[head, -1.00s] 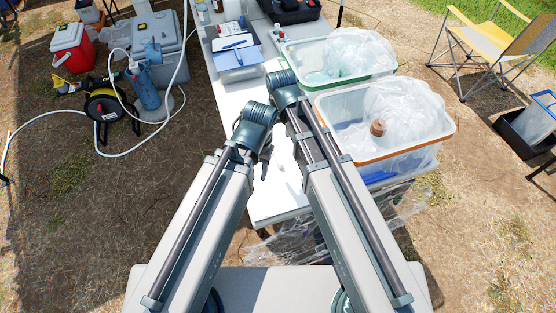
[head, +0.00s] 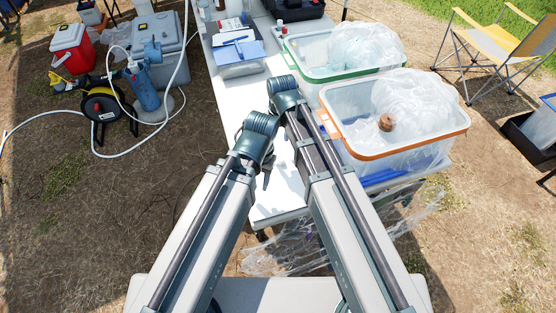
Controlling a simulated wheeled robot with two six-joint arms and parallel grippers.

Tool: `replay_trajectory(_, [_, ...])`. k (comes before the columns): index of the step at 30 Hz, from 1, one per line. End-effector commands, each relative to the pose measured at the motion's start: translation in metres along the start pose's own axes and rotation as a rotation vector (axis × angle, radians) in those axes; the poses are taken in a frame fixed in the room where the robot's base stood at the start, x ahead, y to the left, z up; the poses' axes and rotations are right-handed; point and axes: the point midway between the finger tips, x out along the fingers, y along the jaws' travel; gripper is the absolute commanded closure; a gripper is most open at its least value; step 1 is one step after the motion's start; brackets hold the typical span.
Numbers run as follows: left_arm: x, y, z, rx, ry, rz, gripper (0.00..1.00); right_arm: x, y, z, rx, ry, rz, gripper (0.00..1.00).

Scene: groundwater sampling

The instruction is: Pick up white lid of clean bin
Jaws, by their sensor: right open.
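A clear bin with a green rim (head: 330,78) and a clear bin with an orange rim (head: 437,146) stand at the right of the white table; each holds crumpled clear plastic. I see no label telling which bin is the clean one. I cannot make out a white lid; white on the white table would be hard to tell apart. My right gripper (head: 267,178) shows only as small dark, open fingertips between my folded arms, over the table's near part, apart from both bins. My arms hide part of the tabletop. My left gripper does not show.
The white table (head: 221,100) carries a blue-topped box (head: 240,57) and small bottles at its far end. A brown round thing (head: 386,122) lies in the orange-rimmed bin. A hose reel (head: 103,107), coolers and white hose are on the ground at left. A folding chair (head: 498,55) stands at right.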

Motion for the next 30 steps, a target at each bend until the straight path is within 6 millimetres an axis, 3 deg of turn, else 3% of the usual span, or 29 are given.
replay_trajectory(1, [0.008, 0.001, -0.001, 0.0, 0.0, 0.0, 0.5, 0.008, 0.0, 0.0, 0.0, 0.0, 0.0, 0.45])
replay_trajectory(11, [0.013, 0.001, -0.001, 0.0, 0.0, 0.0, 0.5, 0.013, 0.0, 0.0, 0.0, 0.0, 0.0, 0.45])
replay_trajectory(23, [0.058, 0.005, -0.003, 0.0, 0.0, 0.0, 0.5, 0.058, 0.002, 0.002, 0.0, 0.0, 0.0, 0.45])
replay_trajectory(30, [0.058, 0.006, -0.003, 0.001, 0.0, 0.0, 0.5, 0.059, 0.002, 0.001, 0.0, 0.0, 0.0, 0.45])
